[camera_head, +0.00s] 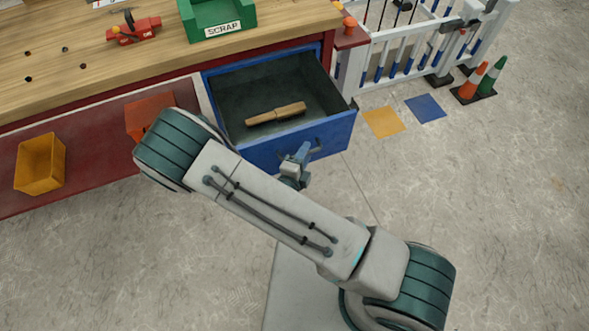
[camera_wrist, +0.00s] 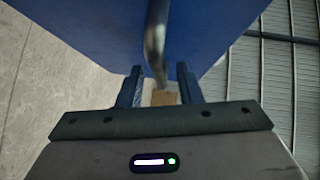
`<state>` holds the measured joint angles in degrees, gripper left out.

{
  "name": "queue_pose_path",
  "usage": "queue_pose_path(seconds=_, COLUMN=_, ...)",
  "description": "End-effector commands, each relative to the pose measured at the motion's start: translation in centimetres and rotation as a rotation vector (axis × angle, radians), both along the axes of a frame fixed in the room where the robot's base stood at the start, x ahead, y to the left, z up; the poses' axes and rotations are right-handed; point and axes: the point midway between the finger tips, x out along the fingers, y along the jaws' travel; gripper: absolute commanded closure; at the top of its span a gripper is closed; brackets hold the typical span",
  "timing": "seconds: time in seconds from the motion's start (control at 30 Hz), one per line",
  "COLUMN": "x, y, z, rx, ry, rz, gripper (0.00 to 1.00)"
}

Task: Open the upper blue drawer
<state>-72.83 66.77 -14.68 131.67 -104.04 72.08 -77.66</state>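The upper blue drawer (camera_head: 262,155) stands pulled out from under the workbench, its inside showing in the head view. A wooden piece (camera_head: 276,114) lies in it. My gripper (camera_head: 300,158) is at the drawer's front face by its handle (camera_head: 317,149), and my arm hides part of the drawer's left side. In the wrist view, the blue front (camera_wrist: 100,35) fills the upper part. The metal handle (camera_wrist: 155,45) reaches down between the two fingers of my gripper (camera_wrist: 161,85). The fingers are apart, with a visible gap beside the handle.
The workbench (camera_head: 70,70) carries a green SCRAP bin (camera_head: 218,16) and a red tool (camera_head: 134,29). A yellow bin (camera_head: 40,163) and a red bin (camera_head: 150,112) are below at left. A white fence (camera_head: 405,48) and cones (camera_head: 472,80) stand at right.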

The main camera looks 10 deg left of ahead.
Motion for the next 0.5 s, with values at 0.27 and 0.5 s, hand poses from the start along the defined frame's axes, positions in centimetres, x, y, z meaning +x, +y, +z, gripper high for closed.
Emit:
queue_pose_path(seconds=0.27, x=-5.8, y=1.8, z=0.9, rx=0.001, ry=0.002, rz=0.006, gripper=0.68)
queue_pose_path(seconds=0.5, x=-10.3, y=3.0, z=1.5, rx=0.001, ry=0.001, rz=0.005, gripper=0.68)
